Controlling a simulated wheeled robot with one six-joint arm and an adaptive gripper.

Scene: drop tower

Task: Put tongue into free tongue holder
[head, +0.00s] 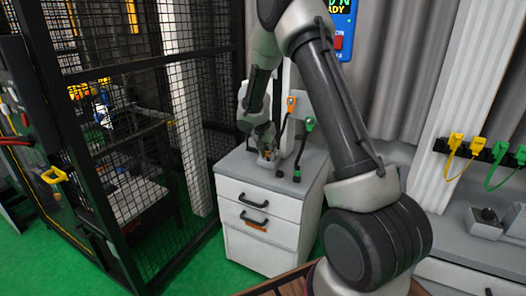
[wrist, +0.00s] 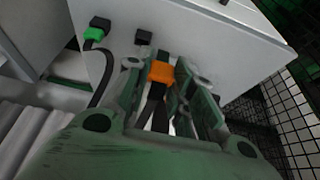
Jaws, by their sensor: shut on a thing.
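My gripper (head: 266,148) is low over the top of the white drawer cabinet. It is shut on an orange tongue (wrist: 161,72), which shows between the fingers in the wrist view, with a black strap below it. A small black holder (wrist: 143,37) with nothing seen in it lies just beyond the orange tongue; it also shows in the head view (head: 279,173). Beside it, a green tongue (wrist: 94,34) sits at a second black holder (wrist: 100,22), with a black strap running from it. The tongue's tip is hard to make out, and I see a gap between it and the empty-looking holder.
The white cabinet (head: 258,212) has drawers with black handles. An orange strap end (head: 291,103) and a green one (head: 309,124) stand above its back. A black mesh cage (head: 200,110) is close on the left. Yellow (head: 455,141) and green straps hang at right.

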